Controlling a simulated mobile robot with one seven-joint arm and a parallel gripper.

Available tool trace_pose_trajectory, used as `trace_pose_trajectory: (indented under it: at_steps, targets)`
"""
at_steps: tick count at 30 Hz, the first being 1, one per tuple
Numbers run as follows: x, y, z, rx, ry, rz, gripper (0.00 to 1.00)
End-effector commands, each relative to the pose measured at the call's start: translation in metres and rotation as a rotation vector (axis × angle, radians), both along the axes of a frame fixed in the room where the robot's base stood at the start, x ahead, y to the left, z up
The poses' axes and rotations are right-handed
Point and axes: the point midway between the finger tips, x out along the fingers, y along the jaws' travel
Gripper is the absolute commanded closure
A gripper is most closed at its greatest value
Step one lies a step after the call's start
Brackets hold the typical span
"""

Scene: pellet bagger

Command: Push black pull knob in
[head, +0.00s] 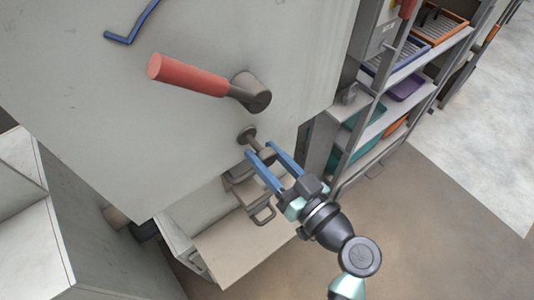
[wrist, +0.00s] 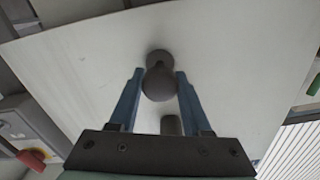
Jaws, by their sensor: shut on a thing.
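The black pull knob (head: 266,155) is dark grey-black with a round ball on a short stem. It stands out from the pale machine panel (head: 200,140), with its round base against the panel. My gripper (head: 260,148) has its two blue fingers on either side of the knob and is shut on it. In the wrist view the knob's ball (wrist: 159,84) sits between the fingertips of my gripper (wrist: 158,76), and its stem and base show beyond it. A gap shows between the ball and the panel.
A red lever handle (head: 190,76) on a grey hub sticks out above the knob. A blue bent handle (head: 130,25) is at the upper left. Below is a grey tray-like ledge (head: 240,240) with metal handles. Shelves with coloured trays (head: 405,87) stand at the right; floor beyond is clear.

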Motion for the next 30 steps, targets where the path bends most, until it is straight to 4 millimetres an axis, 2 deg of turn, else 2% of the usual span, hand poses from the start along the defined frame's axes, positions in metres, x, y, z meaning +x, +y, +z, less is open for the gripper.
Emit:
trace_pose_trajectory:
  at_steps: [1, 3, 30]
  targets:
    - [-0.0001, -0.0002, 0.0001, 0.0, 0.0, 0.0, 0.92]
    - [-0.0001, -0.0002, 0.0001, 0.0, 0.0, 0.0, 1.0]
    - [-0.0002, -0.0004, 0.0, 0.0, 0.0, -0.001, 1.0]
